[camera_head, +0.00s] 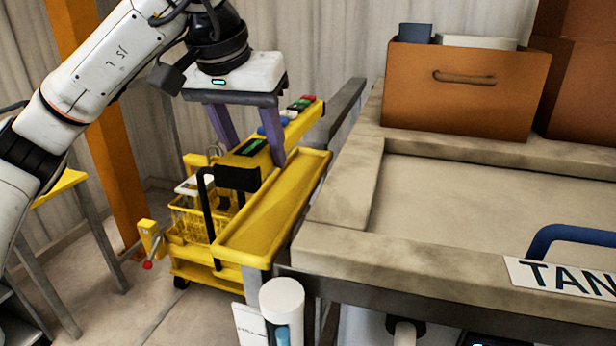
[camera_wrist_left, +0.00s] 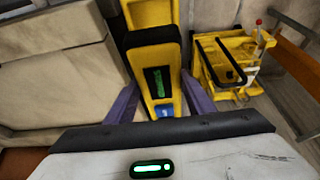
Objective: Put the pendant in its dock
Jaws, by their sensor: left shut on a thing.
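The pendant (camera_head: 300,122) is a long yellow control box with a dark green-lit screen and coloured buttons. My left gripper (camera_head: 252,149) has its purple fingers on either side of the pendant and is shut on it. The left wrist view shows the pendant (camera_wrist_left: 159,108) between the fingers (camera_wrist_left: 160,96), screen upward. A black bracket-like part (camera_head: 237,179) is at the pendant's near end, by a yellow tray (camera_head: 262,238). I cannot tell whether this part is the dock or whether the pendant touches it. My right gripper is not in view.
A stone-rimmed tank (camera_head: 400,254) with a label fills the right side. Brown boxes (camera_head: 462,92) stand at its back. A yellow cart with a wire basket (camera_head: 190,222) stands left of the tray. An orange post (camera_head: 112,165) rises behind my arm. A white cylinder (camera_head: 282,298) is in front.

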